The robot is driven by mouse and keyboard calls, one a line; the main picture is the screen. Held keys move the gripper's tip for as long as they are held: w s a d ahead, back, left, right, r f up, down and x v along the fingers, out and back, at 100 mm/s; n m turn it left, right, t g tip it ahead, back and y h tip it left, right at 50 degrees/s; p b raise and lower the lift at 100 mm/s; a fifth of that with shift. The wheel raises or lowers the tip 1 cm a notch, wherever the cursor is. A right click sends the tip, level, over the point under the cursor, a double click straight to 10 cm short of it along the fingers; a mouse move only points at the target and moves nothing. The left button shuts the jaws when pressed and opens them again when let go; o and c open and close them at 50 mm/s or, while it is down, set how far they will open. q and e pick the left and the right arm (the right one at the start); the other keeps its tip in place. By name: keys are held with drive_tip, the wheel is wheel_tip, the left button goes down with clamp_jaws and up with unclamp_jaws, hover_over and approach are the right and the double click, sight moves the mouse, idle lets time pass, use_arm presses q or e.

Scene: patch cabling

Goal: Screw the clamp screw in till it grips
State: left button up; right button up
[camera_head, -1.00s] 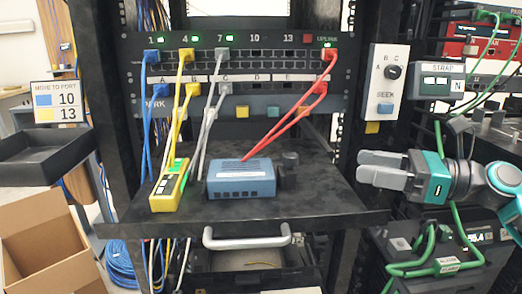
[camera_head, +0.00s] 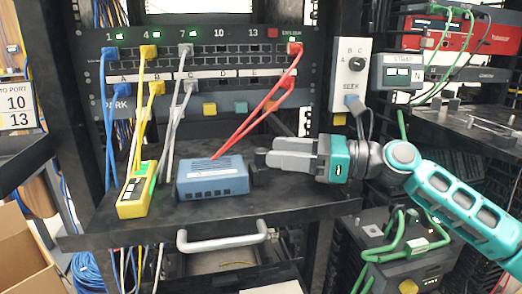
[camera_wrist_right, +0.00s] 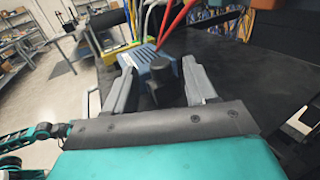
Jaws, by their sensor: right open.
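The clamp screw looks to be the black knob (camera_head: 258,174) at the right side of the blue box (camera_head: 213,180) on the shelf. My right gripper (camera_head: 268,160) reaches in from the right with its fingers at the knob and partly hides it. In the right wrist view the knob (camera_wrist_right: 162,78) stands between the two spread fingers (camera_wrist_right: 158,76), with gaps on both sides. The right gripper is open and holds nothing. The blue box also shows behind the knob (camera_wrist_right: 150,57).
The black shelf (camera_head: 300,204) has a front handle (camera_head: 222,240). A yellow tester (camera_head: 135,200) stands left of the box. Red cables (camera_head: 255,115) run behind the box to the patch panel. The SEEK panel (camera_head: 349,75) is above my right gripper.

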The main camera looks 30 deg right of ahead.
sight(261, 149)
drive_tip(key=shift+x, duration=2.3)
drive_tip(key=shift+p, duration=0.3)
drive_tip(key=c, duration=1)
